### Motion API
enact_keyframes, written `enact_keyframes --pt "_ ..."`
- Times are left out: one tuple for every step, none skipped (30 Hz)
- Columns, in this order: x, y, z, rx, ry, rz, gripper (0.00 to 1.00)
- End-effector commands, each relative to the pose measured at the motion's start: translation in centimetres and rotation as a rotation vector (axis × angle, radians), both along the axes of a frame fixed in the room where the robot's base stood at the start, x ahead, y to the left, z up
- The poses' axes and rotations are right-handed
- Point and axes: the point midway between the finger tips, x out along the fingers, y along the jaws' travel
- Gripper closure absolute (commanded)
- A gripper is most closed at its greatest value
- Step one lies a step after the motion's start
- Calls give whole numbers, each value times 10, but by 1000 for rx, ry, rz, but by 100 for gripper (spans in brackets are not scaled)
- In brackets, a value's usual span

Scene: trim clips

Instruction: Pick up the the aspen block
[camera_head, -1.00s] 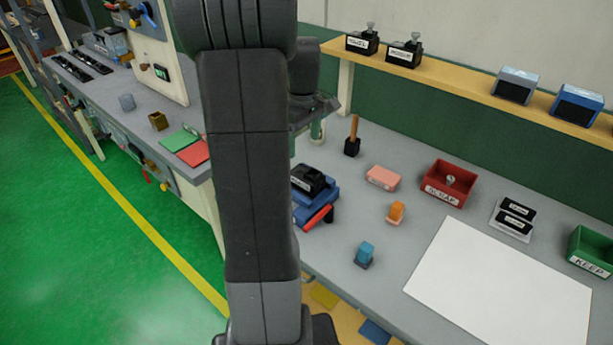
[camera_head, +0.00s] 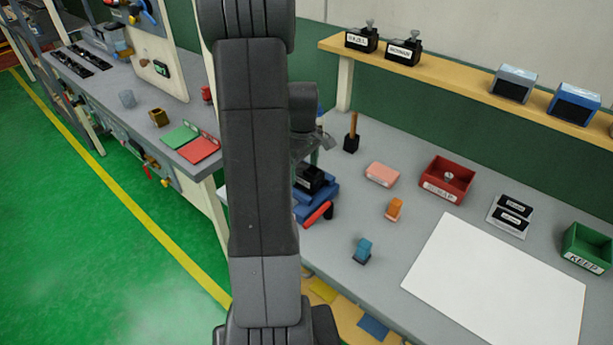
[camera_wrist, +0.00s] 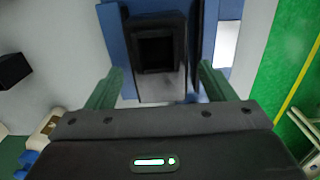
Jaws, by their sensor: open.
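A black block (camera_head: 309,179) sits on a blue holder (camera_head: 325,200) on the grey bench, partly hidden behind my arm. I cannot read a label on it now, so I cannot tell for sure that it is the aspen block. In the wrist view a black block with a square recess (camera_wrist: 156,50) lies ahead between blue walls (camera_wrist: 113,40). My gripper (camera_wrist: 160,78) is open, its two green fingers spread to either side of the block and apart from it. In the head view my gripper is mostly hidden behind my arm, just above the block.
Two labelled black blocks (camera_head: 403,51) stand on the wooden shelf (camera_head: 445,75). A red bin (camera_head: 432,190), a green bin (camera_head: 580,257), a pink block (camera_head: 382,174) and a wooden-handled tool (camera_head: 352,133) are on the bench.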

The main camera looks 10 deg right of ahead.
Motion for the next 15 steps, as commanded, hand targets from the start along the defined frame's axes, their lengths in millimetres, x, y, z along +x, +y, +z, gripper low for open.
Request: enact_keyframes --pt "0 0 0 0 0 0 24" --pt "0 0 0 0 0 0 28" --pt "0 0 0 0 0 0 35" --pt "0 0 0 0 0 0 41" --pt "0 0 0 0 0 0 47" --pt "0 0 0 0 0 0 55" --pt "0 0 0 0 0 0 61" --pt "0 0 0 0 0 0 67" --pt "0 0 0 0 0 0 75" --pt "0 0 1 -1 -1 0 76" --pt "0 0 1 -1 -1 0 76" --pt "0 0 1 -1 -1 0 76" --pt "0 0 1 -1 -1 0 76" --pt "0 0 1 0 0 0 76" --pt "0 0 1 -1 -1 0 76"
